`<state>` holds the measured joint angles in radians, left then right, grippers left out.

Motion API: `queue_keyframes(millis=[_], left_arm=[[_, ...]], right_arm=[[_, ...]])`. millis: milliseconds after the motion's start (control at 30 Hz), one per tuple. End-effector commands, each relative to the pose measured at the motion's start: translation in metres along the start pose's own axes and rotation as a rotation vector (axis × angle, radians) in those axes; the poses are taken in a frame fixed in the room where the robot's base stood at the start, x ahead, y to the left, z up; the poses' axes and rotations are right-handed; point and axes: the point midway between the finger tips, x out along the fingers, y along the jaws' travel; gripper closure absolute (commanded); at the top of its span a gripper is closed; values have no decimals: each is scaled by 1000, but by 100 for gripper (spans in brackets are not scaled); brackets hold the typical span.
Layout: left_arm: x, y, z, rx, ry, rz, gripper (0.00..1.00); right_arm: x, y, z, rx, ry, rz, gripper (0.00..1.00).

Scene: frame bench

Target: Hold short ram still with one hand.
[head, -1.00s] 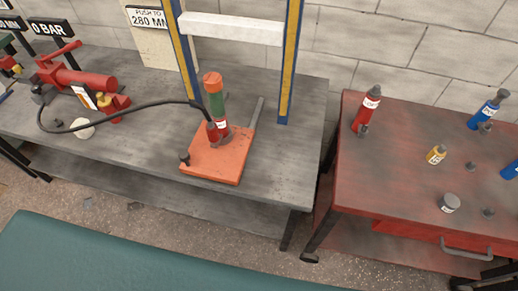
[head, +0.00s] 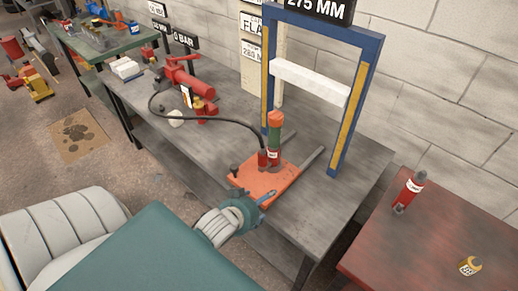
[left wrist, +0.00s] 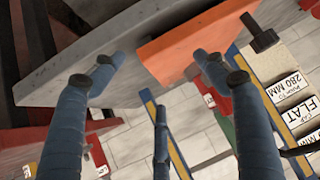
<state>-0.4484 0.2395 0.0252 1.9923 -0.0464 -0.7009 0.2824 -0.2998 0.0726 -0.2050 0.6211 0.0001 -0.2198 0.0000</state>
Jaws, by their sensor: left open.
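The short ram (head: 273,155) appears to be the red cylinder standing upright on the orange base plate (head: 266,183); a green section and an orange top rise above it. A black hose (head: 225,118) runs to its lower part. My left gripper (head: 264,197) is at the front edge of the plate, low and apart from the ram. The orange plate (left wrist: 185,45) shows beyond the fingertips; the ram is mostly hidden there. My right gripper is not in view.
A blue and yellow frame (head: 350,115) with a white crossbar (head: 310,82) stands behind the plate. A red hand pump (head: 185,78) is on the grey bench (head: 330,190) to the left. A red cart (head: 400,245) holds a red cylinder (head: 409,190) at the right.

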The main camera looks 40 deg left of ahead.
Motion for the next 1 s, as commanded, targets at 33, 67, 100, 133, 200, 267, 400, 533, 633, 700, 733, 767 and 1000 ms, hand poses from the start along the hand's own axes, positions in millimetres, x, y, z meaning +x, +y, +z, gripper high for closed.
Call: queue_keyframes(millis=[33,67,100,133,200,267,400,533,633,700,733,767,1000], left_arm=[[0,-12,-24,-15,67,-9,27],[0,-18,-37,-25,108,-11,27],[0,-25,-54,-37,158,-12,27],[-1,-29,-64,-46,190,-12,27],[-3,-37,-82,-60,250,-10,27],[-4,-42,-93,-68,283,-8,27],[2,-45,-105,-75,313,-4,27],[19,-45,-111,-74,313,-5,27],[37,-46,-116,-74,311,-6,27],[49,-46,-121,-73,313,-5,27],[55,-45,-122,-73,311,-5,27],[60,-46,-123,-74,311,-5,27],[90,-45,-131,-73,310,-5,27]], right_arm=[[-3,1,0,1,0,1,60],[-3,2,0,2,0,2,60],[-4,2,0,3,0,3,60],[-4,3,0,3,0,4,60],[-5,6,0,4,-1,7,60],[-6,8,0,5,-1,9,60],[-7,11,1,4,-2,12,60],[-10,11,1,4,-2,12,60],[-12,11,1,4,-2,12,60],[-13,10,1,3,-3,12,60],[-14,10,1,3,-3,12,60],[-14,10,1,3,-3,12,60],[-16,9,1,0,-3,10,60]])
